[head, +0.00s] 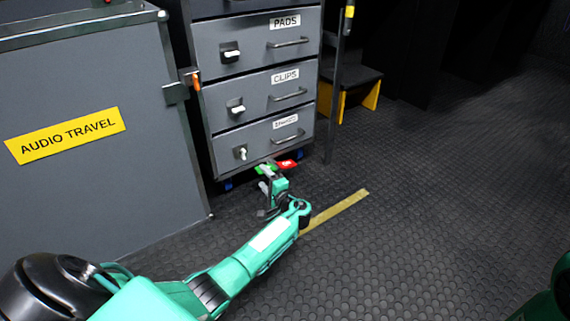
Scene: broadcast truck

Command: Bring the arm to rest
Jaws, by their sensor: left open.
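My left arm (235,268) is green and reaches from the lower left toward the foot of the grey drawer cabinet (257,90). My left gripper (268,190) is at its end, low in front of the cabinet's base. It is small and dark in the picture; its jaws are open and I see nothing held between them. A red tab (286,164) and a green tab (264,169) show right behind the gripper, under the bottom drawer. I cannot tell whether the gripper touches either. My right gripper is out of view; only a bit of green shows at the lower right edge.
A grey case labelled AUDIO TRAVEL (66,136) stands close on the left. All drawers look shut. A dark upright post (337,95) and a black step with yellow sides (352,85) are behind. A yellow floor strip (338,209) lies right of the wrist. The right floor is clear.

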